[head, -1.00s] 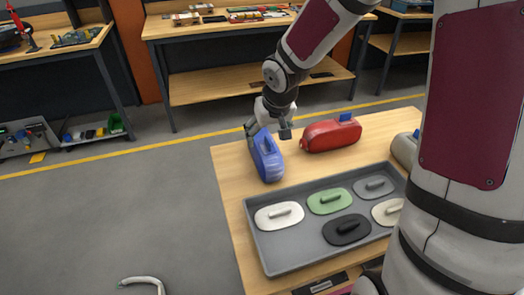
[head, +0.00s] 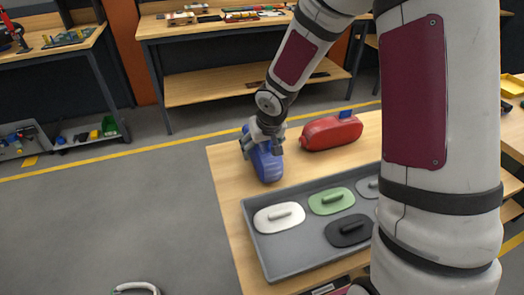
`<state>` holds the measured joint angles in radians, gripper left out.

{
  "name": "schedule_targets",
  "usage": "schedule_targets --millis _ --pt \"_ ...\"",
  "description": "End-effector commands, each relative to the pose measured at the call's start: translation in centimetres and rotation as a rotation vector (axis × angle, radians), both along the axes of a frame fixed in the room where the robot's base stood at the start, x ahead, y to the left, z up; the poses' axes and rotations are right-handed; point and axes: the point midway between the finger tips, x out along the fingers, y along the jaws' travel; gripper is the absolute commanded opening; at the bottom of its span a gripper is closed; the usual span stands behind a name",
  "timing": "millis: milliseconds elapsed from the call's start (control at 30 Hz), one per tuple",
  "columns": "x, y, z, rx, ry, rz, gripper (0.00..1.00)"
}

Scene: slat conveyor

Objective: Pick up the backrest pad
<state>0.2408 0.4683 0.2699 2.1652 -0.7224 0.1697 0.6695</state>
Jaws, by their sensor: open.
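Several oval pads with raised grips lie in a grey tray (head: 262,249) on the wooden table: a white pad (head: 279,217), a green pad (head: 325,204), a black pad (head: 342,237) and part of a grey pad (head: 367,192). I cannot tell which thing is the backrest pad. A blue container-like object (head: 268,168) stands behind the tray. My gripper (head: 262,152) is open and points down at the blue object's top, its fingers on either side of it. Contact cannot be made out, and the top is partly hidden.
A red container-like object (head: 329,134) with a blue top lies to the right of my gripper. My arm hides the tray's right side. The table's left edge is close to the blue object. A workbench (head: 240,90) stands behind, and the floor at left is mostly clear.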

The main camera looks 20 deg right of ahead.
Motion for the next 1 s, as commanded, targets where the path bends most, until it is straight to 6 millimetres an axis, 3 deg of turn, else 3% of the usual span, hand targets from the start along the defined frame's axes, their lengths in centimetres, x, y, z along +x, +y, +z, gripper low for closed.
schedule_targets --millis 67,300,367,667,1000 --pt "0.0 0.0 0.0 0.000 0.000 0.000 0.70" --pt "0.0 0.0 0.0 0.000 0.000 0.000 0.16" --pt "0.0 0.0 0.1 0.000 -0.001 0.000 0.07" --pt "0.0 -0.1 1.0 0.001 -0.004 -0.003 0.07" --pt "0.0 -0.1 7.3 0.000 -0.006 -0.003 0.07"
